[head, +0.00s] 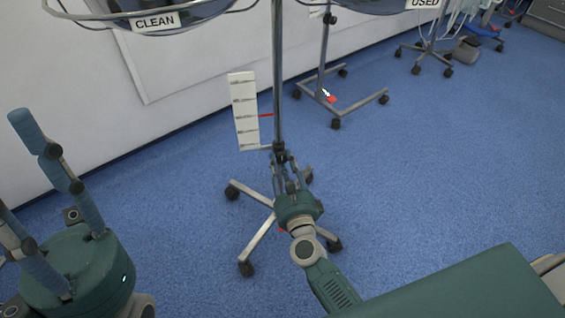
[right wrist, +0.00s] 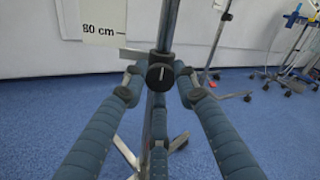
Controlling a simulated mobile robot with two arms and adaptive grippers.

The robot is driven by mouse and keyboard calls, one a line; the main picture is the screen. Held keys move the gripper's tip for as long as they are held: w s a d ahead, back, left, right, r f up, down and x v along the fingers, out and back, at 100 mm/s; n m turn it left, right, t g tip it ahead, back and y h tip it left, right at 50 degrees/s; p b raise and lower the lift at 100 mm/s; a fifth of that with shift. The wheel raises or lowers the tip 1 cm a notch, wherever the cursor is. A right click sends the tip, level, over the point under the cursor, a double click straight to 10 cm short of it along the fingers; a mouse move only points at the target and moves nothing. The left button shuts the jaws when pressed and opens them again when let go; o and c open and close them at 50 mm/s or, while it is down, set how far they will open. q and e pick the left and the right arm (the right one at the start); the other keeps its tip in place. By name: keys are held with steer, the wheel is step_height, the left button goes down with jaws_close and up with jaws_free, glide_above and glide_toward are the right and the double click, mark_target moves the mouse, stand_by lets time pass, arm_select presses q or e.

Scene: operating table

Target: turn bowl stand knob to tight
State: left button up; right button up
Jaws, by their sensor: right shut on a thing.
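The bowl stand is a grey pole (head: 278,80) on a wheeled base, with the bowl labelled CLEAN (head: 155,21) at the upper left. Its knob (right wrist: 160,76) is round and black with a short pale mark on its face; in the head view it is small beside the fingertips. My right gripper (head: 281,160) is at the pole, shut on the knob, with blue fingers on both sides and one below in the right wrist view (right wrist: 160,82). My left gripper (head: 14,168) is open and empty at the lower left, away from the stand.
A white height card (head: 245,112) with a red pointer (head: 266,115) hangs beside the pole. A second wheeled stand (head: 322,60) is behind, near the USED label (head: 425,3). A green surface (head: 470,290) fills the lower right. Blue floor is clear at right.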

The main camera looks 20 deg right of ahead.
steer(key=shift+d+f, duration=0.1)
steer(key=shift+d, duration=0.05)
steer(key=o, duration=1.1)
steer(key=shift+o, duration=0.2)
steer(key=shift+s, duration=0.2)
steer(key=s+a, duration=0.1)
steer(key=s, duration=1)
steer(key=shift+s, duration=0.3)
